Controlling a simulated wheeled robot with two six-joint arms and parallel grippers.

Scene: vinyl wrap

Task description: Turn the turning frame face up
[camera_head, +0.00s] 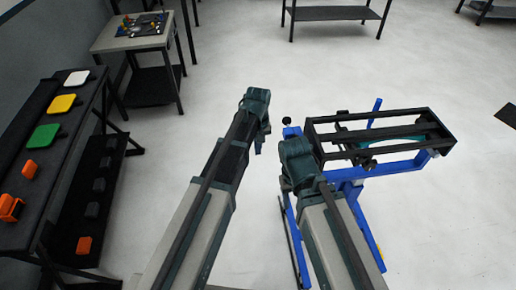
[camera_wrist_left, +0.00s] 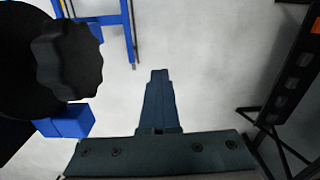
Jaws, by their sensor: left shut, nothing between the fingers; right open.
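The turning frame (camera_head: 380,133) is a long black rectangular frame with cross bars, on a blue stand (camera_head: 352,176) right of centre in the head view. A teal surface shows partly between its bars; I cannot tell which face is up. A black knob (camera_head: 287,121) is at its left end and looms close at the left in the left wrist view (camera_wrist_left: 66,60). My left gripper (camera_head: 258,147) is shut and empty, left of the knob and apart from it. Its closed fingers (camera_wrist_left: 160,78) point over bare floor. My right gripper (camera_head: 285,186) is open, left of the frame, its fingers mostly hidden.
A black rack (camera_head: 60,130) with coloured pads stands along the left. A small table (camera_head: 135,38) with items on top is at the back left. A black shelf (camera_head: 335,13) stands at the back. The floor between the rack and my left arm is clear.

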